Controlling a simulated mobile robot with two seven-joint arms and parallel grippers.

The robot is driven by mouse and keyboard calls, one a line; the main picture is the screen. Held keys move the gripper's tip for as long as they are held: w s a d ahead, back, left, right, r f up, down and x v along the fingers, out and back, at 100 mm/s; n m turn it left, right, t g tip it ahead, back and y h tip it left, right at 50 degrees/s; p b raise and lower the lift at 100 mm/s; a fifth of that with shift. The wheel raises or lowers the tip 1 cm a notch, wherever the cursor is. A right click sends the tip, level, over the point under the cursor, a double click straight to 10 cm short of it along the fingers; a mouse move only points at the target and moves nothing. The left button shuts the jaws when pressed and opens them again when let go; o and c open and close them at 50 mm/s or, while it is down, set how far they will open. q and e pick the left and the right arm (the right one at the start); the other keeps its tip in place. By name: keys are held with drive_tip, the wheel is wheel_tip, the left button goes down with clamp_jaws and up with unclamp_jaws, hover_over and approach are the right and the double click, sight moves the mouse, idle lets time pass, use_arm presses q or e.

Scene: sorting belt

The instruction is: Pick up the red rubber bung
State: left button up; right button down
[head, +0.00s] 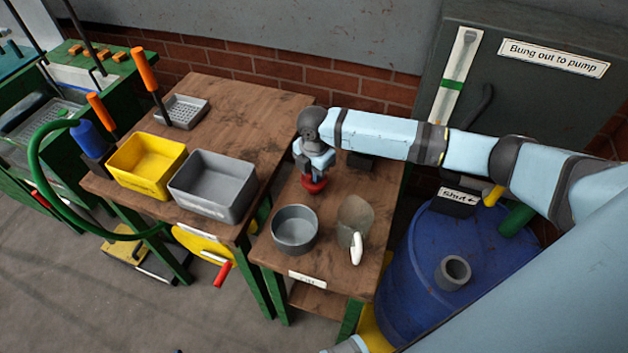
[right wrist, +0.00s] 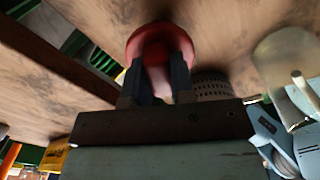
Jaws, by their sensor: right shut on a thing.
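The red rubber bung (head: 313,185) is at the right-hand wooden table, below my right gripper (head: 314,172). In the right wrist view the bung (right wrist: 148,42) shows as a round red disc with a narrower part between the two dark fingers (right wrist: 156,75). The fingers are shut on it. I cannot tell whether the bung's underside touches the tabletop.
Yellow (head: 147,166) and grey (head: 213,186) bins sit on the left table. A blue drum (head: 440,262) stands right.

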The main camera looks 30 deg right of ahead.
drive_tip(key=shift+r, duration=0.1)
wheel_tip(320, 180, up, 20)
drive_tip(key=shift+p, duration=0.45)
drive_tip(key=c, duration=1.5)
unclamp_jaws()
drive_tip(key=shift+c, duration=1.3)
